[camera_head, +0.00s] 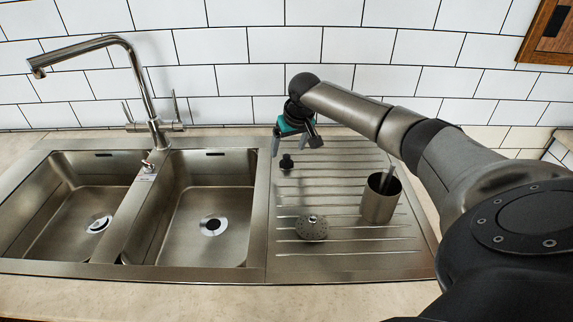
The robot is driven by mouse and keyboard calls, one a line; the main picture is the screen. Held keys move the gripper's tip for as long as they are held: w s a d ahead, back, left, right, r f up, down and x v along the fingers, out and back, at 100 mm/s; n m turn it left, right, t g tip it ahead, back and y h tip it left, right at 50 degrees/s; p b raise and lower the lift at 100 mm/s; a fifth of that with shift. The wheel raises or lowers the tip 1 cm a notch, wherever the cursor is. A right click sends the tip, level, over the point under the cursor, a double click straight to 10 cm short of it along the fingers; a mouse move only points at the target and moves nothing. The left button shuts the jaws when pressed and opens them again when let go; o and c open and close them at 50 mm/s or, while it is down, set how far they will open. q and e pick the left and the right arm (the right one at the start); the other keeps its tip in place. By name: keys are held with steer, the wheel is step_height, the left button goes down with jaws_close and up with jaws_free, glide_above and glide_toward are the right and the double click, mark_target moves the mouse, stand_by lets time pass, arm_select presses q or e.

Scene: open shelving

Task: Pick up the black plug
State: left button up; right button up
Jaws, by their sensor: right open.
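The black plug (286,163) stands on the ribbed steel drainboard (340,262), near its back left part. It is small and dark, with a narrow top and a wider base. My right gripper (294,147) is open, with its two fingers pointing down. In the picture it is just above and behind the plug, with one finger to each side. The plug is not held. I cannot tell the exact height of the fingertips over the board. My left gripper is not in view.
A grey perforated strainer (312,228) lies on the drainboard. A steel cup (380,198) with something standing in it is to the right, near my right arm. A double-basin sink (210,215) with a tall faucet (150,100) is at left. A tiled wall (225,60) stands behind.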

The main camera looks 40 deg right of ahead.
mark_target(287, 156)
steer(key=shift+b+x, duration=0.9)
steer(key=shift+x, duration=1.7)
steer(key=shift+s, duration=0.15)
steer(key=shift+c, duration=0.2)
jaws_close()
